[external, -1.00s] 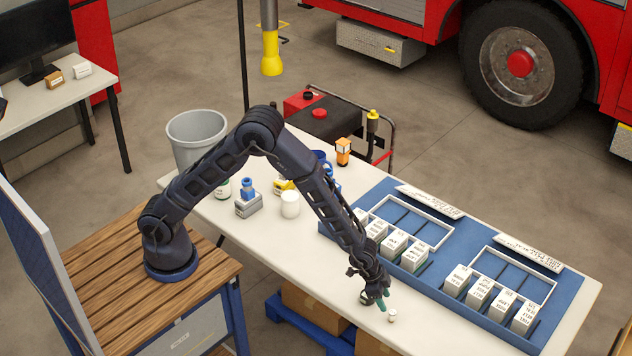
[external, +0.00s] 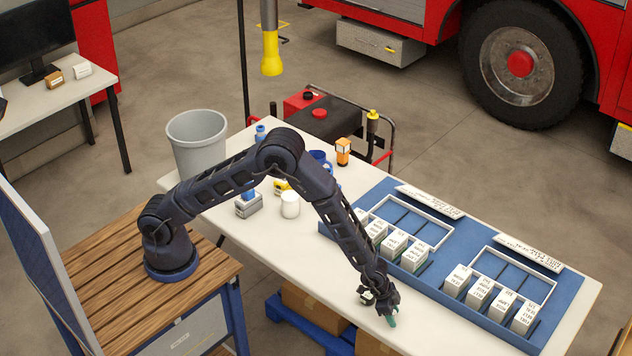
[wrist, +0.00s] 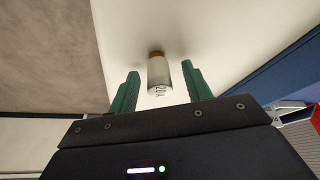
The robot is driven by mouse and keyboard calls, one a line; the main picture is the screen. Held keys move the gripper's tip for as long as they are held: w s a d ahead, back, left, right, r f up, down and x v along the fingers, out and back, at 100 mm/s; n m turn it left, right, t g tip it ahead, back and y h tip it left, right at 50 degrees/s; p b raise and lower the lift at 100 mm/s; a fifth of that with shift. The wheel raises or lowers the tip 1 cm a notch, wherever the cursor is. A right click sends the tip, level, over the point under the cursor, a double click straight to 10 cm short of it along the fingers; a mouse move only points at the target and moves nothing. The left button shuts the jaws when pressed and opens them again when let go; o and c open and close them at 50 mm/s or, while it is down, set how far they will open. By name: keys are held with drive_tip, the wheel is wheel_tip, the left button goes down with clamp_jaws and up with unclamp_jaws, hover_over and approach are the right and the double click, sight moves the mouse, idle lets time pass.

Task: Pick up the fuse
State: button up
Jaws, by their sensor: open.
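The fuse (wrist: 159,80) is a small pale cylinder with a brownish end cap and dark print on its near end. The fingers are open, with a gap visible on either side of the fuse. In the external view my gripper (external: 391,320) is low over the table's front edge, and the fuse is hidden behind it.
A blue tray (external: 438,287) with several labelled white boxes lies to the right of my gripper. A white cup-like container (external: 290,205), a grey-and-blue part (external: 248,206) and an orange item (external: 343,151) stand further back. The table's front edge is close to my gripper.

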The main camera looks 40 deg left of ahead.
drive_tip(key=c, duration=1.1)
drive_tip(key=shift+o, duration=0.2)
